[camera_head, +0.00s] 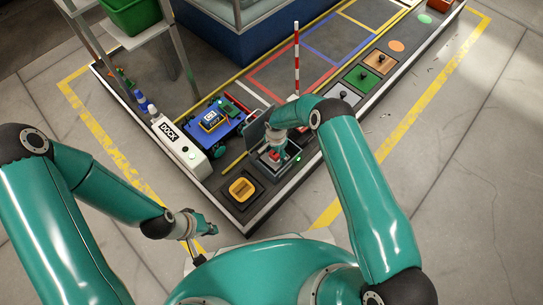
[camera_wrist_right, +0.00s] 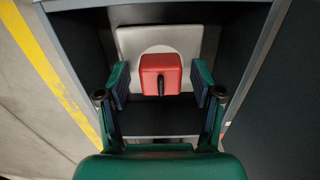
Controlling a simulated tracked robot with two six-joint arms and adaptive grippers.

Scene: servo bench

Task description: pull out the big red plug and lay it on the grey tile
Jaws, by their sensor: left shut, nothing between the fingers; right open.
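The big red plug (camera_wrist_right: 160,66) sits against a light grey plate (camera_wrist_right: 128,42) inside a dark open-fronted housing, with a dark slot or pin on its near face. My right gripper (camera_wrist_right: 160,85) is open, its fingers on either side of the plug with a visible gap on each side. In the head view the right gripper (camera_head: 275,150) is down at the housing and mostly covers the plug. My left gripper (camera_head: 208,228) is shut and empty, low off the bench's front left. A grey tile with a dark knob (camera_head: 343,95) lies on the bench right of the housing.
A blue cart (camera_head: 212,120) and a white dock (camera_head: 180,142) stand to the left. A red-and-white striped pole (camera_head: 296,60) rises behind the right gripper. Green and orange tiles continue along the right edge.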

